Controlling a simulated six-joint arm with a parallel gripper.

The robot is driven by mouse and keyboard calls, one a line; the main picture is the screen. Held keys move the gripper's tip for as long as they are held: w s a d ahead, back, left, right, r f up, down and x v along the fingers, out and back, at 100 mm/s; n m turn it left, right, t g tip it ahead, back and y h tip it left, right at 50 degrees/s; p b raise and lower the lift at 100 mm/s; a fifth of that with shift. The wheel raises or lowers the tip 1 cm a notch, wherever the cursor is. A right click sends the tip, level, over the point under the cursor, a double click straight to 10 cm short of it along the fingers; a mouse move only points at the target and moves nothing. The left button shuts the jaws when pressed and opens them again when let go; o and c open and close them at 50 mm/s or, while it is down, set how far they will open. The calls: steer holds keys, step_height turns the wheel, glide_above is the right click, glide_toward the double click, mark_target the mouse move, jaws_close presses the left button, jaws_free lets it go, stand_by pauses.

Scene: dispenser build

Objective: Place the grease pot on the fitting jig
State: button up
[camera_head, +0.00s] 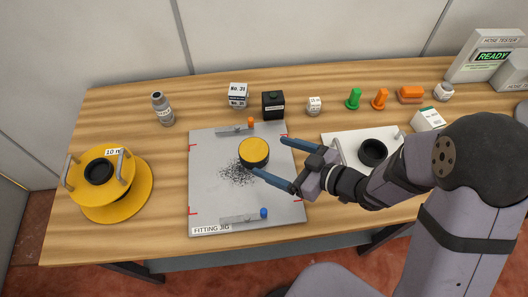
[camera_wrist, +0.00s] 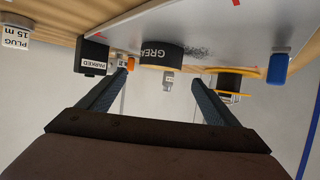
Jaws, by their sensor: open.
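The grease pot (camera_head: 253,147), black-sided with a yellow top, stands upright on the grey fitting jig (camera_head: 212,208). Dark specks are spread on the plate beside it. In the wrist view the pot (camera_wrist: 160,54) shows part of a label reading "GREA", and the jig (camera_wrist: 225,22) appears tilted across the top. My gripper (camera_head: 268,154) is open and empty, its two blue fingers spread at the pot's right side. In the wrist view the gripper (camera_wrist: 158,77) has the pot lying between and beyond its fingertips. I see no finger contact with the pot.
The jig carries an orange peg (camera_head: 250,122) and a blue peg (camera_head: 264,213). A black box (camera_head: 273,105) stands just behind it. A yellow reel (camera_head: 130,195) is at left. A white tray (camera_head: 345,137) with a black ring (camera_head: 373,151) lies right, partly behind my arm.

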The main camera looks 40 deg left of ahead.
steer(key=shift+v, duration=1.85)
